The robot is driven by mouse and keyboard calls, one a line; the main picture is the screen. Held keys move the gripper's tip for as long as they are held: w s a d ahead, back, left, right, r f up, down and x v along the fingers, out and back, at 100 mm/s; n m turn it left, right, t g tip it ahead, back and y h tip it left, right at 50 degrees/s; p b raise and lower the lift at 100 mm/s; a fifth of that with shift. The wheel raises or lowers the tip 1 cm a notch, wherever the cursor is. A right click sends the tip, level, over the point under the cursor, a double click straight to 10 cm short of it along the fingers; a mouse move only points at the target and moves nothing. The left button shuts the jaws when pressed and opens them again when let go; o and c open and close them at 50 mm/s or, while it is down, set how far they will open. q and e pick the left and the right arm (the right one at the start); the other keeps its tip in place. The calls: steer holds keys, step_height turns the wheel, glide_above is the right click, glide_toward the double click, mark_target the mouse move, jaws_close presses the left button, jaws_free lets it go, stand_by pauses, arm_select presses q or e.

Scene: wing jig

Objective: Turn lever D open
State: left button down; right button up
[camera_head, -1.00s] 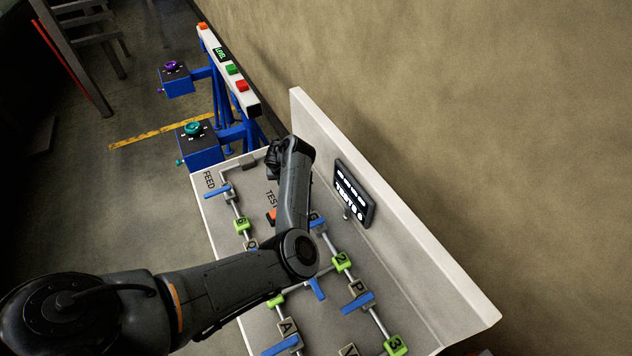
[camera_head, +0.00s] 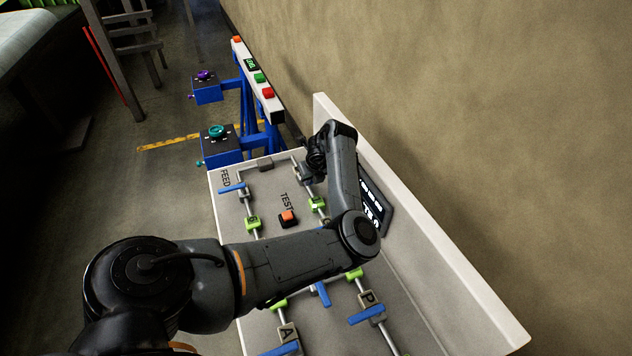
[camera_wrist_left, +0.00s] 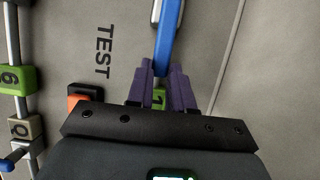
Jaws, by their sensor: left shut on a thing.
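In the left wrist view a blue lever (camera_wrist_left: 166,45) runs up from between the purple fingers of my left gripper (camera_wrist_left: 163,72). The fingers are shut on it. The lever lies nearly in line with its pipe, and its letter is not visible, so I cannot tell from a label which lever it is. In the head view my left gripper (camera_head: 318,160) is at the far end of the right pipe line, and my arm hides the lever there. Green block 1 (camera_wrist_left: 159,98) shows behind the fingers. My right gripper is not in view.
The orange TEST button (camera_head: 287,217) is left of my forearm. Blue levers at FEED (camera_head: 231,187) and P (camera_head: 367,314) sit on the pipes. A dark display (camera_head: 377,205) is partly hidden by my arm. The panel's raised white wall (camera_head: 430,240) is close on the right.

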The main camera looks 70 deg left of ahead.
arm_select(q)
steer(key=c, duration=1)
jaws_free()
steer(key=shift+a, duration=0.15)
steer(key=v, duration=1.1)
steer(key=shift+s+f, duration=0.1)
